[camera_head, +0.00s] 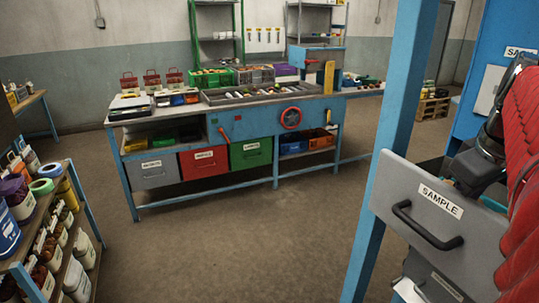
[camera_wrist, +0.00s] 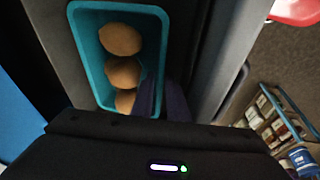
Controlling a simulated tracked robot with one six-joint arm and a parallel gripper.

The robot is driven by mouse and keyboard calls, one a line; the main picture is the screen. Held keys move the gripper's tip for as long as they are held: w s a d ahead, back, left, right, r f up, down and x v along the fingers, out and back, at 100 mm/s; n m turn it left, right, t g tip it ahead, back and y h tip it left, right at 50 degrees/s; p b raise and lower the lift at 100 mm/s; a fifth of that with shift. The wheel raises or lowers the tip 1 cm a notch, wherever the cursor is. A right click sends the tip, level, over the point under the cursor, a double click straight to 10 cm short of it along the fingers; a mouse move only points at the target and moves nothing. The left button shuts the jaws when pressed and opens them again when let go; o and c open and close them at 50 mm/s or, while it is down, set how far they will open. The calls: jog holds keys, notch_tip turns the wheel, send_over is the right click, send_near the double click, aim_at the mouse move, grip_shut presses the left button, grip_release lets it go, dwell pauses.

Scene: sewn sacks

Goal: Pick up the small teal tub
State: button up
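The small teal tub (camera_wrist: 82,50) lies in the upper left of the wrist view, inside a grey open drawer (camera_wrist: 212,55). It holds three round brown things (camera_wrist: 121,39) in a row. My gripper (camera_wrist: 163,97) reaches in from below. Its dark fingers are at the tub's right wall near the lower right corner, overlapping the rim in the picture. I cannot tell whether they touch or grip the wall. In the head view the drawer (camera_head: 432,228) labelled SAMPLE stands out at the right, and its front and my arm hide most of the tub.
A blue post (camera_head: 385,130) stands just left of the drawer. A blue workbench (camera_head: 262,120) with bins stands across the room. A shelf (camera_head: 85,215) with jars and rolls is at the left. The floor between is clear.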

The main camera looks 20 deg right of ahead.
jog(key=shift+x, duration=0.8)
jog(key=shift+c, duration=0.5)
grip_shut()
jog(key=shift+r, duration=0.15)
dwell(0.7)
notch_tip(320, 180, up, 10)
dwell(0.7)
dwell(0.5)
